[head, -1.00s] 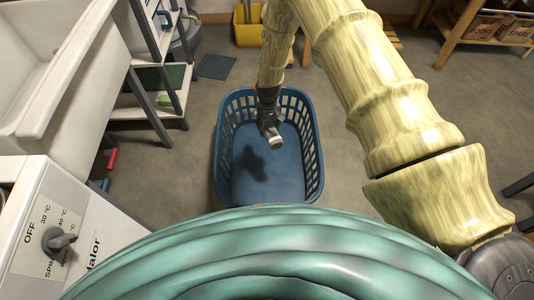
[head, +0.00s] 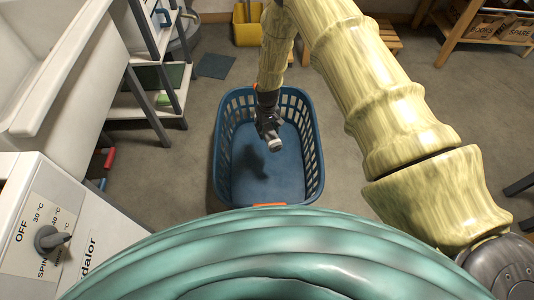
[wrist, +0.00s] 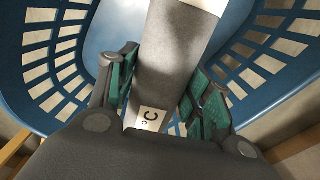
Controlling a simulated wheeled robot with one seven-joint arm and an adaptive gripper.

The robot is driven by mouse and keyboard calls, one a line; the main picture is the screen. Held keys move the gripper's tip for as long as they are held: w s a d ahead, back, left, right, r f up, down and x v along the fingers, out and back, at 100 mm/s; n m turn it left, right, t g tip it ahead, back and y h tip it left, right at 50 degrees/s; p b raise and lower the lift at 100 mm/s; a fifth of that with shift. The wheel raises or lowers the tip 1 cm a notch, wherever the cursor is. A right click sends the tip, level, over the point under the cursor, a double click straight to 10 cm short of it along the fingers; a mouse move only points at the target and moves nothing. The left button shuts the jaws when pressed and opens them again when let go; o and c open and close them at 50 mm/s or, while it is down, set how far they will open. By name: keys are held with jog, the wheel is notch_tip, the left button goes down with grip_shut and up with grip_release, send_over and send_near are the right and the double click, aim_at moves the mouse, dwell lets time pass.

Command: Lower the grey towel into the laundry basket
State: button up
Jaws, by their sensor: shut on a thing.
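My gripper (head: 268,122) hangs over the opening of the blue laundry basket (head: 222,165). It is shut on a grey, roll-shaped thing with a pale end, the grey towel (head: 275,144). In the wrist view the towel (wrist: 172,60) stands between the two green-padded fingers of my gripper (wrist: 162,88), with a "°C" label near its lower end. The basket (wrist: 50,60) shows around it with its slotted walls. A dark shadow lies on the basket floor, apart from the towel. The towel's exact height against the rim is hard to tell.
A white machine (head: 75,225) with a dial and a white sink (head: 50,70) stand at the left. A shelf (head: 150,105) is beside the sink. A yellow bucket (head: 247,30) stands behind. Bare floor surrounds the basket.

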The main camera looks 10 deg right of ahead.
jog(key=b, duration=1.3)
send_over(267, 164)
jog(key=shift+s+d+f, duration=0.1)
jog(key=shift+s+f, duration=0.05)
jog(key=shift+f, duration=10.4)
jog(key=shift+f+b, duration=0.4)
jog(key=shift+f, duration=0.6)
